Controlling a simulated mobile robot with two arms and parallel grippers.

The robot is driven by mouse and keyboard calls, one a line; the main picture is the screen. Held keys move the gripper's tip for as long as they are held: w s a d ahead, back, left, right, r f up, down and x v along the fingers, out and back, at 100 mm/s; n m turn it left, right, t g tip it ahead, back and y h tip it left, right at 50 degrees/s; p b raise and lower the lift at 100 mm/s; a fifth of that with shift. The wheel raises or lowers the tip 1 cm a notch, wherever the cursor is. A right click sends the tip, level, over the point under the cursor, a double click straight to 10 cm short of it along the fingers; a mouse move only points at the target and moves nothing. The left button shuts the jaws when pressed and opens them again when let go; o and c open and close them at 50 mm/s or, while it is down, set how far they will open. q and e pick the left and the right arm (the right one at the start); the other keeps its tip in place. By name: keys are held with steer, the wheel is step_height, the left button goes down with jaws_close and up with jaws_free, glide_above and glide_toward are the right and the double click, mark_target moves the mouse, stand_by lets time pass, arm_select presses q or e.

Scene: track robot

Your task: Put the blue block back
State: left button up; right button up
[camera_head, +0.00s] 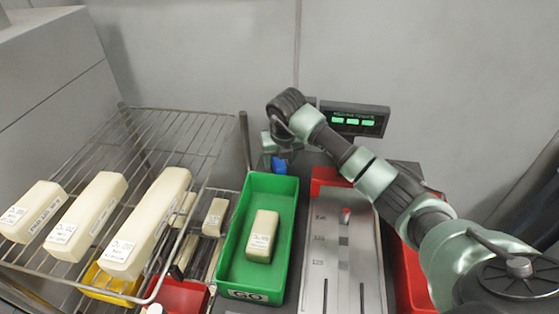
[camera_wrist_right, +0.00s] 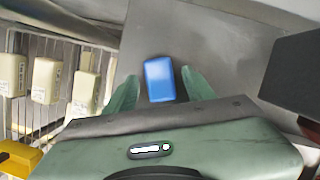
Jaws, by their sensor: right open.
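The blue block (camera_head: 279,165) stands on the grey surface behind the green bin in the head view, partly hidden by my right gripper. It also shows in the right wrist view (camera_wrist_right: 159,79), between the two green fingers. My right gripper (camera_head: 277,147) is over the block from above. In the wrist view the right gripper (camera_wrist_right: 160,90) is open, with a finger on each side of the block and a gap visible at both sides. My left gripper is in neither view.
A wire rack (camera_head: 150,145) with several cream blocks stands at the left. The green bin (camera_head: 288,225) holds one cream block (camera_head: 262,236). A metal plate (camera_head: 342,255) and red bins lie right of it. A dark display (camera_head: 354,119) with green lights stands behind.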

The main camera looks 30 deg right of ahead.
steer(key=b+v, duration=0.1)
steer(key=v, duration=1.1)
steer(key=shift+r, duration=0.15)
